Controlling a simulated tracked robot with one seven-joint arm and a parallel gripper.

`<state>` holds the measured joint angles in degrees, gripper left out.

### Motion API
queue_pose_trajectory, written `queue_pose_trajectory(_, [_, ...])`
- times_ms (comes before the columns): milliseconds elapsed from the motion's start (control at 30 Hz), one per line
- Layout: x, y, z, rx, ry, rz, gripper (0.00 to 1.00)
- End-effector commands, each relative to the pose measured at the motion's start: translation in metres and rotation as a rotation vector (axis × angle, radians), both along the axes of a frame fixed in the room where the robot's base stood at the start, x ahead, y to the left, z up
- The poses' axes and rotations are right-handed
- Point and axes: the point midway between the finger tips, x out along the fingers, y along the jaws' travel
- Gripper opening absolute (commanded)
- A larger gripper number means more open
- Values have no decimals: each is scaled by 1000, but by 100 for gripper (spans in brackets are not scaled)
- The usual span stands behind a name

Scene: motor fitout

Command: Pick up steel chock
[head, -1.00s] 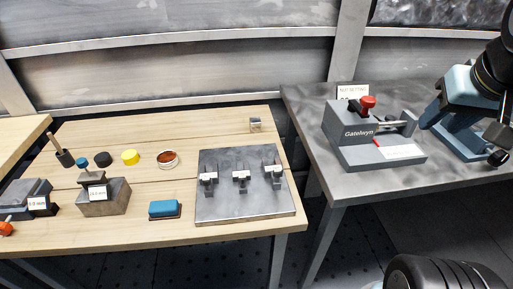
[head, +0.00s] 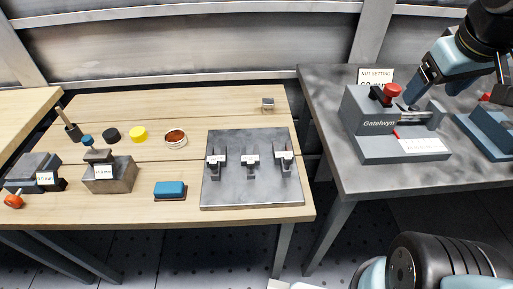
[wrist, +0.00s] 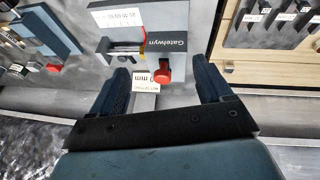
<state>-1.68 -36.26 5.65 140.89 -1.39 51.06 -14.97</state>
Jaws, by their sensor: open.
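A small grey metal block (head: 267,103), which may be the steel chock, sits alone near the back right of the wooden bench. It also seems to show in the wrist view (wrist: 229,67). Three dark metal pieces with white labels (head: 251,163) stand on a grey plate (head: 255,195) in front of it; I cannot tell whether one of them is the chock. My gripper (head: 420,90) is open and empty, over the grey Gatelwyn device (head: 370,125) on the right bench. In the wrist view the device's red knob (wrist: 164,70) appears between my fingers (wrist: 163,85).
The wooden bench (head: 230,215) also holds a steel block (head: 110,182), a blue pad (head: 170,188), a yellow disc (head: 139,134) and a round tin (head: 176,138). A gap separates it from the grey bench (head: 365,182). Bare wood surrounds the small block.

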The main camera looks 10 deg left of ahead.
Motion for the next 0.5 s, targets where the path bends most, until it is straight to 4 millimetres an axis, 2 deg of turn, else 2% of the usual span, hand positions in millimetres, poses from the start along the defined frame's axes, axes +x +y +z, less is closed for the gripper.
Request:
queue_pose_trajectory(100, [21, 27, -10, -126, 56, 255, 89])
queue_pose_trajectory(200, [36, 50, -19, -224, 98, 478, 89])
queue_pose_trajectory(500, [66, 131, -58, -455, 207, 1176, 89])
